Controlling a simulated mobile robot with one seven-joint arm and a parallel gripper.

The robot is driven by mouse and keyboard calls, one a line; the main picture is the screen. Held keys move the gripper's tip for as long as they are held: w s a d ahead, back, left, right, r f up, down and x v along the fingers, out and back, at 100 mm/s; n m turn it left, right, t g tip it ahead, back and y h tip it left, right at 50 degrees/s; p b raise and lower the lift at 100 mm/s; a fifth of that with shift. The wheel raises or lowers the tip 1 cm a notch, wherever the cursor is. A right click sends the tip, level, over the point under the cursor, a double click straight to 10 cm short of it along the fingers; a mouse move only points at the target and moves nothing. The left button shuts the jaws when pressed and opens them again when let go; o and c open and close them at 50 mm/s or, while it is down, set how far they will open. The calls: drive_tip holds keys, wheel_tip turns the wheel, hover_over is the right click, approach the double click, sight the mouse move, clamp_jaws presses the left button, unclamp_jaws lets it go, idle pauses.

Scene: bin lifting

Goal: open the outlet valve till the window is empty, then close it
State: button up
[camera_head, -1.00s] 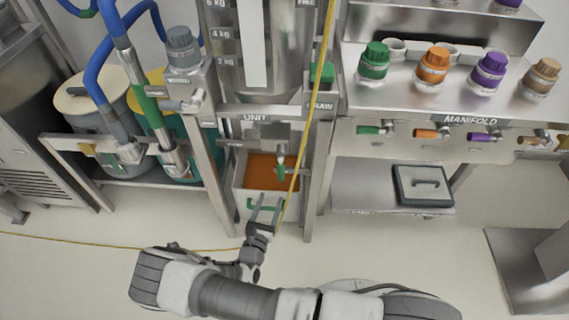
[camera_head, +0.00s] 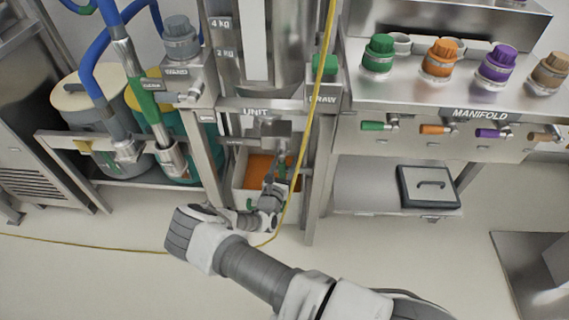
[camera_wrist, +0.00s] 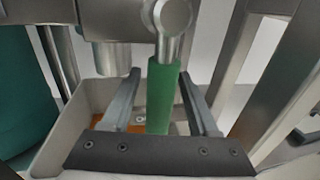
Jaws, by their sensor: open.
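The outlet valve's green handle (camera_wrist: 161,105) hangs down from a metal valve body (camera_wrist: 168,18) in the wrist view. My gripper (camera_head: 278,172) is open, with one finger on each side of the handle; contact cannot be made out. In the head view the gripper and wrist largely hide the handle. Below is a pale bin (camera_wrist: 85,105) with orange contents (camera_head: 259,168), its front partly hidden by my wrist. Above, the unit's window (camera_head: 257,45) is a pale vertical strip beside kg marks; its top is cut off and no level line can be made out.
Metal posts (camera_head: 318,170) flank the bin closely. A yellow cable (camera_head: 303,140) hangs in front of the unit. The manifold (camera_head: 470,114) with coloured caps and small valves is at right, a grey lid (camera_head: 428,187) below it. Drums (camera_head: 88,100) and blue hoses are at left.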

clamp_jaws()
idle(0.3)
idle(1.1)
